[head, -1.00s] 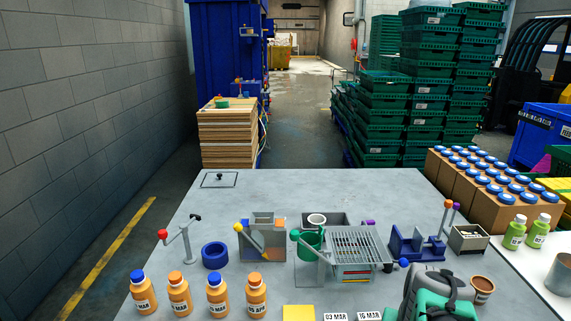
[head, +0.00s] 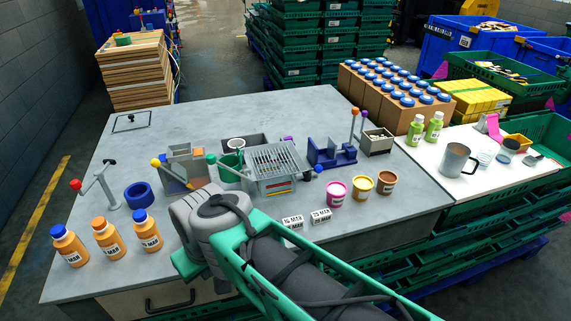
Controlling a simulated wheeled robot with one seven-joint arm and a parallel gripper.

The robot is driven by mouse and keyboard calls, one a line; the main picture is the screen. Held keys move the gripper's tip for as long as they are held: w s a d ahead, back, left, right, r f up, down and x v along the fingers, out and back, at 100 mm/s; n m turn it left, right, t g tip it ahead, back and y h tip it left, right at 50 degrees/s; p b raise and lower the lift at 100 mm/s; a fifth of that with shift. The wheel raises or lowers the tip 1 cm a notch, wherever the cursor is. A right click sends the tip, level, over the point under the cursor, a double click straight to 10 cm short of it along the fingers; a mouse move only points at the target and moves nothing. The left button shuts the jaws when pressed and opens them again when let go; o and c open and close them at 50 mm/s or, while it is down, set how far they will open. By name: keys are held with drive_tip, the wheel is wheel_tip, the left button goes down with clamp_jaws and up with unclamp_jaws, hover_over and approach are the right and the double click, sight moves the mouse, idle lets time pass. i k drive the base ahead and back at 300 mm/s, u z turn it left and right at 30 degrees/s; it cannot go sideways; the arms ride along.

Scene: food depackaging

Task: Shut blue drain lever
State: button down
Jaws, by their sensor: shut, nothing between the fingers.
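A blue ball knob (head: 317,172), which looks like the drain lever's end, shows at the right side of the wire-grate unit (head: 275,165). Its shaft is too small to make out, so I cannot tell the lever's position. A dark round part sits beside the knob. My arm's grey and teal links reach in from the bottom right and end left of centre, in front of the unit. My gripper's fingers are not visible; the links may hide them.
Orange bottles (head: 106,239) stand front left, near a red-knobbed stand (head: 97,184) and blue ring (head: 139,195). A blue fixture (head: 331,153) stands behind the knob. Jars (head: 336,193) and date cards (head: 320,216) lie right of my arm.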

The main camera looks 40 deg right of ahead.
sight(319, 169)
drive_tip(key=u, duration=0.1)
drive_tip(key=k, duration=0.2)
drive_tip(key=z, duration=1.45)
